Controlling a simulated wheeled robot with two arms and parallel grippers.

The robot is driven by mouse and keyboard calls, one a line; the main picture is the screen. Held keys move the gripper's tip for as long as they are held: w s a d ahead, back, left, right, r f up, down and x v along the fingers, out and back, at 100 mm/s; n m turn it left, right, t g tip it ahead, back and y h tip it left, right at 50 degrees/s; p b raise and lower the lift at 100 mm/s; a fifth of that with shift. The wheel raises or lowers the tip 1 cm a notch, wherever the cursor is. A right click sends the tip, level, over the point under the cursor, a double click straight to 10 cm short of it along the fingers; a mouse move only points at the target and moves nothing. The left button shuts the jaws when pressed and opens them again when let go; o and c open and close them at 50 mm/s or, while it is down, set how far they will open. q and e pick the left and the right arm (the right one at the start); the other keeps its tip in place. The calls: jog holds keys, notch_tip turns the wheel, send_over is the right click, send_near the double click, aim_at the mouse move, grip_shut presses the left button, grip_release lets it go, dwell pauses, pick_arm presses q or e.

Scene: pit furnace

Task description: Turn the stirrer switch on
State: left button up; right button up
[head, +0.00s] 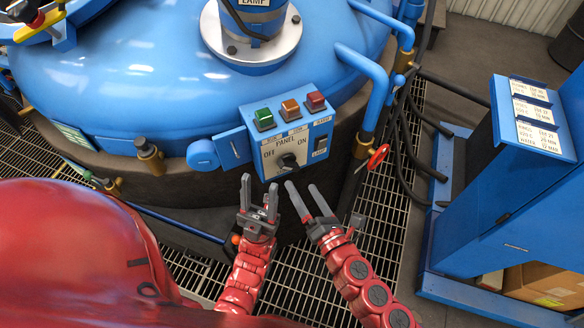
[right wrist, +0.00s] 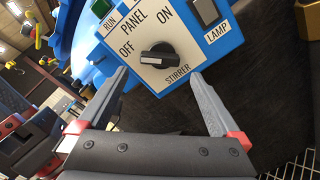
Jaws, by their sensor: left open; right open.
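The stirrer switch is a dark rotary knob (head: 289,160) on the white panel face of a blue control box (head: 262,180), between OFF at left and ON at right. In the right wrist view the knob (right wrist: 158,56) sits above the STIRRER label, its pale-marked end toward the OFF side. My right gripper (head: 302,187) is open and empty just below the knob; in the right wrist view its fingertips (right wrist: 158,74) are spread on either side of and below the knob, apart from it. My left gripper (head: 258,190) is open and empty, below the box's left part.
Green (head: 264,119), orange (head: 290,109) and red (head: 315,101) buttons top the box. A lamp switch (head: 320,146) is right of the knob. The blue furnace lid (head: 150,70) lies behind.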

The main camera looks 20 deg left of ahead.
aim_at(291, 169)
jog(key=p+x, duration=0.1)
jog(key=x, duration=0.6)
jog(key=c, duration=1.2)
